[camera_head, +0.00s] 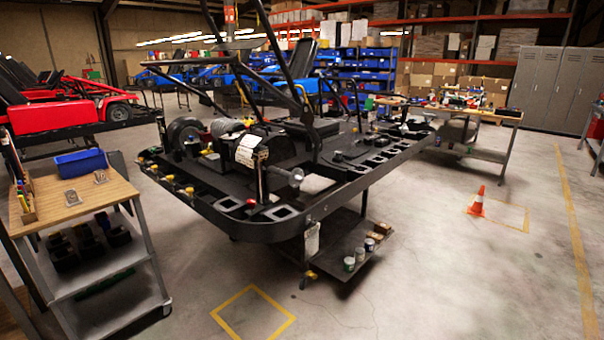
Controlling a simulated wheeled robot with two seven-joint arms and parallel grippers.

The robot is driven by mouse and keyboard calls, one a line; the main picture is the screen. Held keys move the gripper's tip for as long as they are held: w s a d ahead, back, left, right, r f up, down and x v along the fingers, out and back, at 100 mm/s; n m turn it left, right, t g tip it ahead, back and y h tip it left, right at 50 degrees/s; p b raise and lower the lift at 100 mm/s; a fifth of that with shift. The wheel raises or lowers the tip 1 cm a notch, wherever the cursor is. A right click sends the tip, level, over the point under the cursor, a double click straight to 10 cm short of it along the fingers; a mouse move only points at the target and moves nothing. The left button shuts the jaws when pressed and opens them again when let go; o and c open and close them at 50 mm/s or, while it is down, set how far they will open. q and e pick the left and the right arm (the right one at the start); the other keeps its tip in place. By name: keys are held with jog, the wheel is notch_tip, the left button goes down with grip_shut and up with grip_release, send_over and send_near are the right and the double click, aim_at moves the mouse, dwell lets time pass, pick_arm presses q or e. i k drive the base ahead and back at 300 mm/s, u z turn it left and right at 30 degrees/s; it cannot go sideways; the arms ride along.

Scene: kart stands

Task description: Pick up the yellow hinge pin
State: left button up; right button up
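A dark kart frame (330,196) stands on a stand in the middle of the head view. Several small yellow parts sit along its left edge, among them one near the front left (189,190) and one farther back (168,178). They are too small to tell which, if any, is the yellow hinge pin. Neither of my grippers is in view.
A wooden-topped cart (115,190) with a blue bin (80,163) stands at the left. A workbench (490,112) with loose items is at the back right. An orange cone (477,203) stands on the floor. The front right floor is clear.

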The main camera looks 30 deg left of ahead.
aim_at(21, 198)
jog(key=u, duration=2.7)
jog(key=i, duration=2.95)
